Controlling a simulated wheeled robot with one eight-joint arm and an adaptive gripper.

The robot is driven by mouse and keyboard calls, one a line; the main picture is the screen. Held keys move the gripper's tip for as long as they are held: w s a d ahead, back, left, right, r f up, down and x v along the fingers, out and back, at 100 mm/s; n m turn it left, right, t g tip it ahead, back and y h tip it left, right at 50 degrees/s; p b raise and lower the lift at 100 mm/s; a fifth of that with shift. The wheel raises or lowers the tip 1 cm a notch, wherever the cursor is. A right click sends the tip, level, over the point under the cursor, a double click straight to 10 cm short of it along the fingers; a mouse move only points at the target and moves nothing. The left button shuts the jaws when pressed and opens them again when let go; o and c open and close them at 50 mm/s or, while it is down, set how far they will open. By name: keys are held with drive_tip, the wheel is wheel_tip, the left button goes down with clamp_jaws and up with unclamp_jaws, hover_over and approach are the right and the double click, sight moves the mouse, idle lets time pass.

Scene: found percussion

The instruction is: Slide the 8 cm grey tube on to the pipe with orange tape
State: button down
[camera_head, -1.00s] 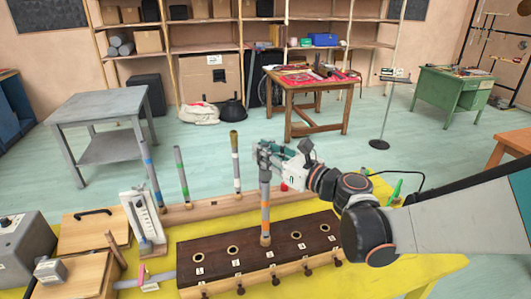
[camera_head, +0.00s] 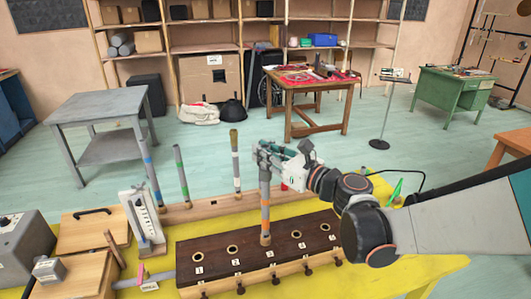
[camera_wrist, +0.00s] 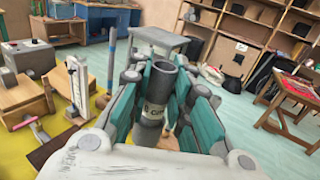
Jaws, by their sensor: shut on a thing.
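The pipe with orange tape (camera_head: 265,212) stands upright at the dark wooden block (camera_head: 219,268), near its middle hole. My gripper (camera_head: 268,152) is at the top of this upright line, with its fingers shut on a grey tube. In the wrist view the grey tube (camera_wrist: 161,88) stands upright between the teal finger pads, with a dark open top and a pale label. Its lower end is hidden there. In the head view the tube lines up with the pipe, but I cannot tell whether it is around the pipe or just above it.
Behind the block, a wooden rail (camera_head: 205,211) holds pipes with blue (camera_head: 147,160), green (camera_head: 183,178) and white (camera_head: 236,160) tape. A white gauge stand (camera_head: 143,222), wooden boxes (camera_head: 92,229) and a grey box (camera_head: 28,245) stand to the left on the yellow table.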

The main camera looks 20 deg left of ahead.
drive_tip(key=shift+f+b, duration=0.95)
drive_tip(key=shift+f, duration=0.25)
drive_tip(key=c, duration=1.4)
unclamp_jaws()
drive_tip(key=v, duration=1.2)
